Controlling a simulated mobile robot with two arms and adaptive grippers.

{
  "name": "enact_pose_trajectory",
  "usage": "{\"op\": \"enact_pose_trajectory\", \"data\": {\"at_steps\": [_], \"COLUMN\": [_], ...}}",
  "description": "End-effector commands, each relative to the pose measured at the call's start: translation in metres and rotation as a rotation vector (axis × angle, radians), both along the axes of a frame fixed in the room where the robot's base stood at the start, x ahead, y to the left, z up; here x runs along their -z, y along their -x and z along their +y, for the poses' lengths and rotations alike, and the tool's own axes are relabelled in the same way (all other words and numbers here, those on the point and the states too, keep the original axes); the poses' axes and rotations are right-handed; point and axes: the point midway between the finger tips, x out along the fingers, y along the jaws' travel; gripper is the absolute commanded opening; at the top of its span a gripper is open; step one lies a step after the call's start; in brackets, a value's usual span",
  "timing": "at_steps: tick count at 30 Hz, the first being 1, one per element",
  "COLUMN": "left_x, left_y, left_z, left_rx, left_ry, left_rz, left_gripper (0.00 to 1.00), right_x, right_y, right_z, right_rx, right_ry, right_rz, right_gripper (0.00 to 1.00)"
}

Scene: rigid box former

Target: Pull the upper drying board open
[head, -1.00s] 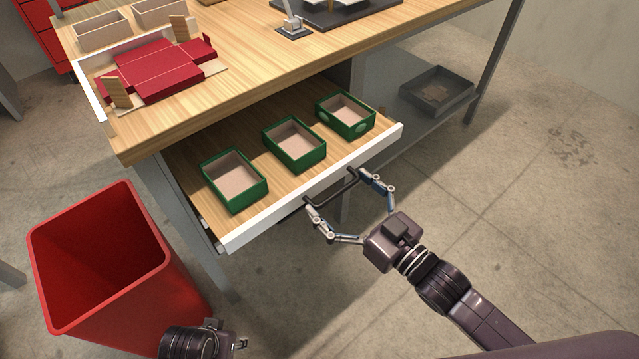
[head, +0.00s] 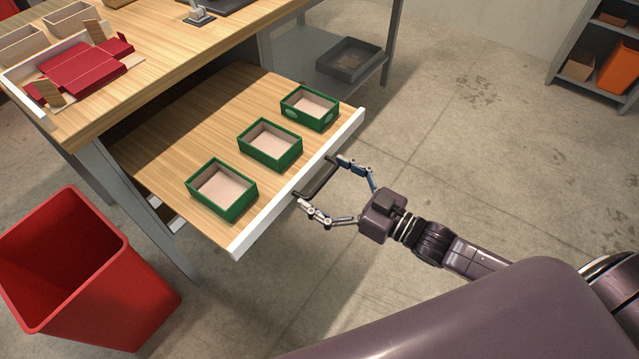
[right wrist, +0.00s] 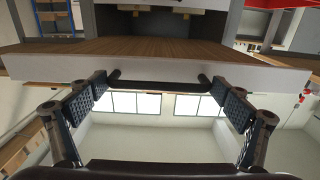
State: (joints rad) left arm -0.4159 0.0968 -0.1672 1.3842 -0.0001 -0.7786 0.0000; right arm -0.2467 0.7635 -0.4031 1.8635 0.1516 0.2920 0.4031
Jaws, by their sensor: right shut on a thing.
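The upper drying board (head: 150,150) is a wooden sheet with a white front edge (head: 345,131), and it sticks well out from under the table in the head view. Several green boxes, three in a row, stand on it: near (head: 222,190), middle (head: 270,144) and far (head: 309,107). My right gripper (head: 322,181) is shut on the dark bar handle (head: 316,184), with one finger at each end of the bar. The right wrist view shows the handle (right wrist: 160,85) between the finger pads, below the white front (right wrist: 45,67). My left gripper is out of view.
A red bin (head: 90,290) stands at the left, close to the table leg (head: 135,205). The tabletop (head: 170,60) carries a red flat box blank (head: 75,75). A grey tray (head: 348,60) lies on a low shelf. The floor right of the board is clear.

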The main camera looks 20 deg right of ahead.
Motion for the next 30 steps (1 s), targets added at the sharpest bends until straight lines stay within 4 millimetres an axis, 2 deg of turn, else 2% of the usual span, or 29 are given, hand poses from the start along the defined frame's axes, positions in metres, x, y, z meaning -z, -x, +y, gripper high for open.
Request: {"op": "enact_pose_trajectory", "data": {"at_steps": [10,11,12,23,30], "left_x": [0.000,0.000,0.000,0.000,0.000], "left_y": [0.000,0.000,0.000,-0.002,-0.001], "left_z": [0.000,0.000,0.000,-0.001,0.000], "left_rx": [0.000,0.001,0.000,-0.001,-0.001], "left_ry": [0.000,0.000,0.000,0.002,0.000], "left_rz": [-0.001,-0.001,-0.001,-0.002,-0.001], "left_gripper": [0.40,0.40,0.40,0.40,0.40], "right_x": [0.001,0.001,0.001,0.001,0.002], "right_y": [0.002,0.002,0.002,0.003,0.029], "right_z": [0.002,0.002,0.002,-0.001,-0.019], "right_rx": [-0.004,-0.004,-0.004,-0.002,-0.002], "right_ry": [-0.003,-0.003,-0.003,0.000,0.001], "right_rz": [0.004,0.004,0.004,0.003,0.007], "right_gripper": [0.50,0.97,1.00,1.00,1.00]}}
